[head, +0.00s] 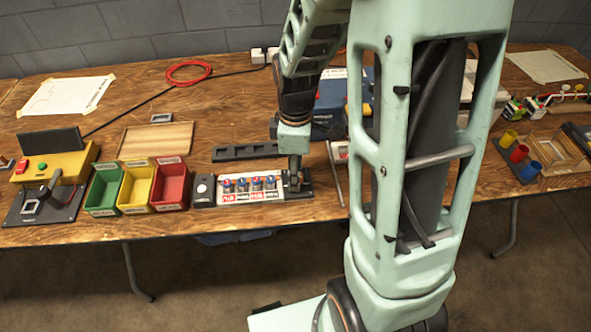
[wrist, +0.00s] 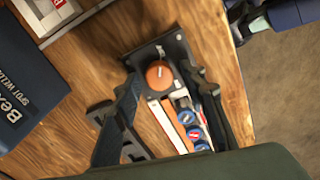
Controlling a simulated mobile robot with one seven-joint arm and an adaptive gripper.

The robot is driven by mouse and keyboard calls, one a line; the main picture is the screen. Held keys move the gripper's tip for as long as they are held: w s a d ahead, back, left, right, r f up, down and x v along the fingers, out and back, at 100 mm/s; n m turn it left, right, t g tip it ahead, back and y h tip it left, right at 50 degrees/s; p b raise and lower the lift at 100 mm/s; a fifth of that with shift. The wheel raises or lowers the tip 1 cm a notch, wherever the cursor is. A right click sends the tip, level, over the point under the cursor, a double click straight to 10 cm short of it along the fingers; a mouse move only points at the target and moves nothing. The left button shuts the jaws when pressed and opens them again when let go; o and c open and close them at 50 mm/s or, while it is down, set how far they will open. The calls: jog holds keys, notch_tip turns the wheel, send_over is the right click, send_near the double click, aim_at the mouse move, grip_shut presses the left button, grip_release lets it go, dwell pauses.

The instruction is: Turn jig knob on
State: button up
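The jig knob (wrist: 159,76) is a round orange knob with a pale pointer line, on a dark plate (wrist: 178,44) at the end of the jig in the wrist view. My gripper (wrist: 163,73) is open, its two dark fingers spread on either side of the knob with gaps showing; contact is not visible. In the head view my gripper (head: 294,182) points down over the jig's right end and hides the knob. The jig's white front strip (head: 240,197) carries red labels, with several blue-topped cells (head: 257,184) in a row.
Green (head: 104,190), yellow (head: 136,187) and red (head: 170,184) bins stand left of the jig. A black slotted rack (head: 247,152) lies behind it. A blue spot welder box (wrist: 28,95) stands close by. The table's front edge is just before the jig.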

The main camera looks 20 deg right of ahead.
grip_shut()
jog(key=shift+m, duration=0.3)
jog(key=m+p, duration=0.1)
jog(key=m, duration=0.4)
jog(key=shift+m, duration=0.3)
jog(key=m, duration=0.5)
jog(key=shift+p, duration=0.35)
jog(key=m+p, duration=0.1)
jog(key=m, duration=0.5)
jog(key=shift+d+r+m+p, duration=0.1)
jog(key=shift+m+p, duration=0.2)
jog(key=shift+m, duration=0.1)
jog(key=m+p, duration=0.2)
jog(key=m, duration=0.4)
